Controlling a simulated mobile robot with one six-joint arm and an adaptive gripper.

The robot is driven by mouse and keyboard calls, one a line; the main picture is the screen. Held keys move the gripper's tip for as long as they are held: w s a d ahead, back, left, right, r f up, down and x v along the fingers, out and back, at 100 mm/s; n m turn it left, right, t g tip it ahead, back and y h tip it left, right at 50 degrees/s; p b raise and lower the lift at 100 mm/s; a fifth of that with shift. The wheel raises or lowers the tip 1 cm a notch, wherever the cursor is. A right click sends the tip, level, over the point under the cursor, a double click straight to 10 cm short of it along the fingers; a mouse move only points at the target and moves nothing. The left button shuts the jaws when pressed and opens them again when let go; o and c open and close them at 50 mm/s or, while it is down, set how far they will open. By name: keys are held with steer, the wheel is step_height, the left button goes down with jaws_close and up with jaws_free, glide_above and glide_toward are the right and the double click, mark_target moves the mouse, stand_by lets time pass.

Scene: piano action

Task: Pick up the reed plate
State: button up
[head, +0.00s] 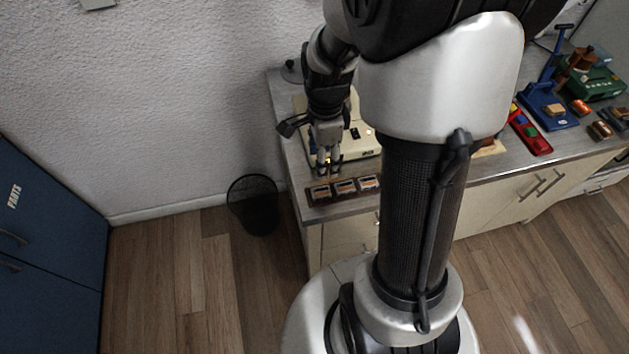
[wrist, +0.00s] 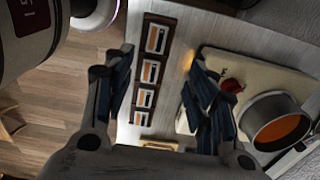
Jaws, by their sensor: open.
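No piece can be told for certain as the reed plate. Dark-framed pieces with orange and pale faces lie in a row on a brown strip at the counter's near edge; one shows in the head view (head: 345,187), and a matching framed piece (wrist: 150,71) is in the wrist view. My gripper (head: 328,171) points down over the counter, just behind the row's left end. In the wrist view my gripper (wrist: 158,68) is open, with its two dark blue-padded fingers wide apart. The row shows between them, and nothing is held.
A cream machine (head: 362,146) stands behind the row; the wrist view shows a round pot (wrist: 276,126) with orange contents beside the right finger. A black bin (head: 253,204) stands on the floor left of the counter. Blue and green tools (head: 548,108) crowd the right side.

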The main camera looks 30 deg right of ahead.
steer(key=b, duration=0.2)
glide_above(321, 191)
steer(key=f, duration=0.7)
steer(key=shift+w+d, duration=0.2)
steer(key=shift+d, duration=0.05)
steer(key=f, duration=0.1)
steer(key=f+b, duration=0.1)
steer(key=f, duration=0.1)
steer(key=f+b, duration=0.1)
steer(key=shift+s+a+f, duration=0.3)
steer(key=shift+a, duration=0.05)
steer(key=shift+f, duration=0.45)
steer(key=shift+r, duration=0.1)
steer(key=shift+c, duration=0.2)
steer(key=c, duration=1.1)
